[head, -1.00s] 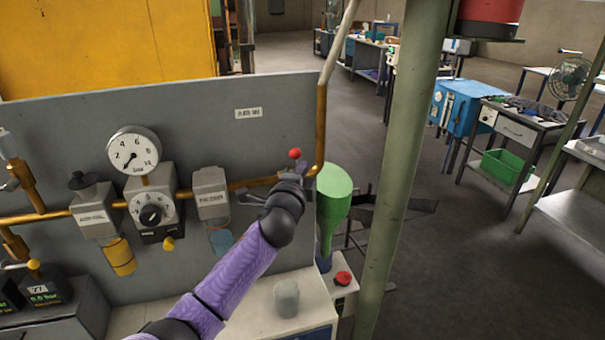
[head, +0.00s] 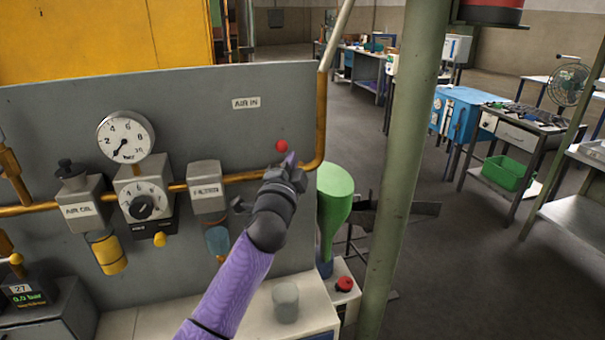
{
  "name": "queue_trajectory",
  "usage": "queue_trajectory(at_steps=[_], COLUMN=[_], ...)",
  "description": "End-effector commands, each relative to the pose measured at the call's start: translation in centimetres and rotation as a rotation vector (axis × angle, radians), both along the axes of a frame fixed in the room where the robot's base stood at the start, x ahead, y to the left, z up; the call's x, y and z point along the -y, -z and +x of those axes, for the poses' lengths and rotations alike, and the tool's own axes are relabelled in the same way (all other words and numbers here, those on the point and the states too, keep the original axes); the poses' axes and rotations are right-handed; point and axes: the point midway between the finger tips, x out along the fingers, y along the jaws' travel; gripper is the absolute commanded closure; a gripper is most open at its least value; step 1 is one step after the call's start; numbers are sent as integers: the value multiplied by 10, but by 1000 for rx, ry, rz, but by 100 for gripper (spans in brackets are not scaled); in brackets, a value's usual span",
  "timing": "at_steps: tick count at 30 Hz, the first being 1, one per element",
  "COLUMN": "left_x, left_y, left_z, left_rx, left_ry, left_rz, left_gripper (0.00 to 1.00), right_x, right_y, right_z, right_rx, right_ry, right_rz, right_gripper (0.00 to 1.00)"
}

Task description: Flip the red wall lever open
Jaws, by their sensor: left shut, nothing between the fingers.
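The red wall lever shows only as a round red knob (head: 281,146) above the brass pipe, under the "AIR IN" label. The rest of the lever is hidden behind my left gripper. My left gripper (head: 289,163) is shut with nothing in it, right at the knob, its fingers just below and to the right of it. I cannot tell whether it touches the lever. My right gripper is not in view.
The grey panel carries a brass pipe (head: 321,120), a round gauge (head: 125,137), a regulator (head: 144,205) and a filter (head: 207,190). A green funnel-shaped thing (head: 335,195) and a green post (head: 400,170) stand to the right. A grey cup (head: 285,302) stands on the bench below.

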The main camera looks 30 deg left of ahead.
Motion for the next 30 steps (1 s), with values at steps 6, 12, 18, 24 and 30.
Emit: queue_trajectory(at_steps=[6, 12, 18, 24, 30], left_x=[-7, -12, -17, -21, -25], left_y=[13, 19, 25, 30, 35], left_z=[-8, -14, -20, -25, -29], left_rx=[155, 299, 445, 586, 613], left_ry=[0, -1, 0, 0, 0], left_rz=[-135, -260, -383, -507, -524], left_gripper=[100, 100, 100, 100, 100], right_x=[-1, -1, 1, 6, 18], right_y=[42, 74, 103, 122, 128], right_z=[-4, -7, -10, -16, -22], right_rx=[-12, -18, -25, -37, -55], right_ry=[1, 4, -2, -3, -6], right_rz=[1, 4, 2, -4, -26], right_gripper=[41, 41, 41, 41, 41])
